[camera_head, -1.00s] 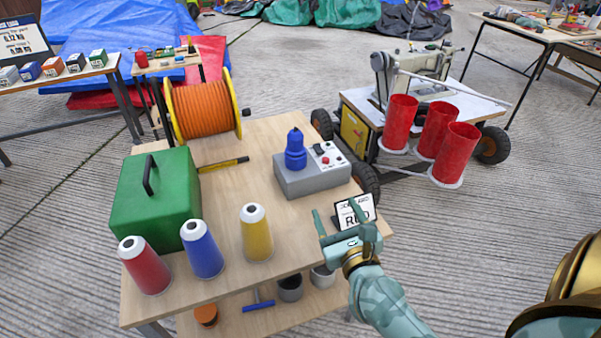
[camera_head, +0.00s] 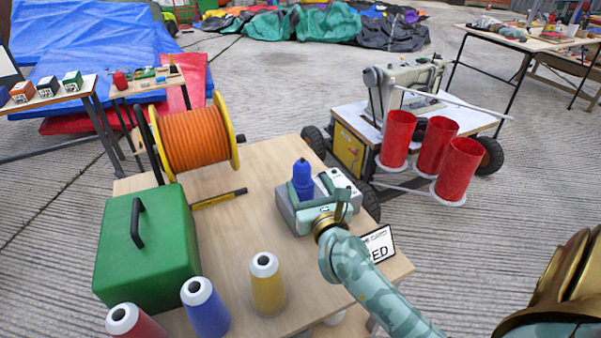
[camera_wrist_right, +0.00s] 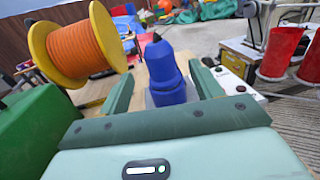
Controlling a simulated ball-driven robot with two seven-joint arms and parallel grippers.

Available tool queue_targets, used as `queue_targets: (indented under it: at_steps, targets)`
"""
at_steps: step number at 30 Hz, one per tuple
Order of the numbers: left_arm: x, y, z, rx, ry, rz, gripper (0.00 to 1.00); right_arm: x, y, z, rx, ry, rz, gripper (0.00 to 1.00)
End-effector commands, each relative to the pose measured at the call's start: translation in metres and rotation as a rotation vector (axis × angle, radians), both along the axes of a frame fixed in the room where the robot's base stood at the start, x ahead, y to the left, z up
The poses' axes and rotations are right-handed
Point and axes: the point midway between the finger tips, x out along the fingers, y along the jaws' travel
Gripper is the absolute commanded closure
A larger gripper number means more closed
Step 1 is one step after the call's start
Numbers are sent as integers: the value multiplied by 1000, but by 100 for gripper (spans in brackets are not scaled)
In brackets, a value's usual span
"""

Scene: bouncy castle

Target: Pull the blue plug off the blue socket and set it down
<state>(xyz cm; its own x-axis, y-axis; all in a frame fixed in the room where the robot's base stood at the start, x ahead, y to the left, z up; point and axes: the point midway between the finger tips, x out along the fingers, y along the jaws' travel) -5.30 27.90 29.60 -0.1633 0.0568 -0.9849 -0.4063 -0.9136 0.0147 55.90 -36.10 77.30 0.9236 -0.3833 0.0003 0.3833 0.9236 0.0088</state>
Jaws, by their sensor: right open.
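The blue plug (camera_head: 303,178) stands upright on top of the grey box (camera_head: 286,212), where the blue socket is; the socket's own edge is hard to make out in the head view. My right gripper (camera_head: 318,196) is at the box, its fingers open and pointing at the plug. In the right wrist view the blue plug (camera_wrist_right: 163,70) stands between the two green fingers (camera_wrist_right: 163,88), with a gap on each side. The left gripper is not in view.
A green case (camera_head: 150,250), an orange cable reel (camera_head: 195,140) and several thread cones (camera_head: 267,283) share the wooden table. A small sign (camera_head: 379,243) stands right of my arm. Bare tabletop (camera_head: 235,225) lies left of the box.

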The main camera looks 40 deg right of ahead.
Motion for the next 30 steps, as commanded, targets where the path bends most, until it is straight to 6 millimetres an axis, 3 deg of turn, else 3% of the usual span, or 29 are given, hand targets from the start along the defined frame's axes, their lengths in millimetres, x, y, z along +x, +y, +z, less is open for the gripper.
queue_targets:
  at_steps: [3, 9, 21, 22, 27, 30]
  targets:
    - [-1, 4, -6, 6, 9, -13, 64, 24, -10, -4, -1, 2, -1, 35]
    - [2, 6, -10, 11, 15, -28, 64, 51, -21, -3, -1, 3, 0, 35]
    - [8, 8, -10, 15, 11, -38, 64, 60, -25, 0, -1, 1, 0, 35]
    - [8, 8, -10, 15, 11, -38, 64, 60, -25, 0, -1, 1, 0, 38]
    - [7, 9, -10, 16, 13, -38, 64, 59, -25, 0, 0, 1, 0, 85]
    - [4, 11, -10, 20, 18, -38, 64, 59, -25, 0, 0, 0, 0, 87]
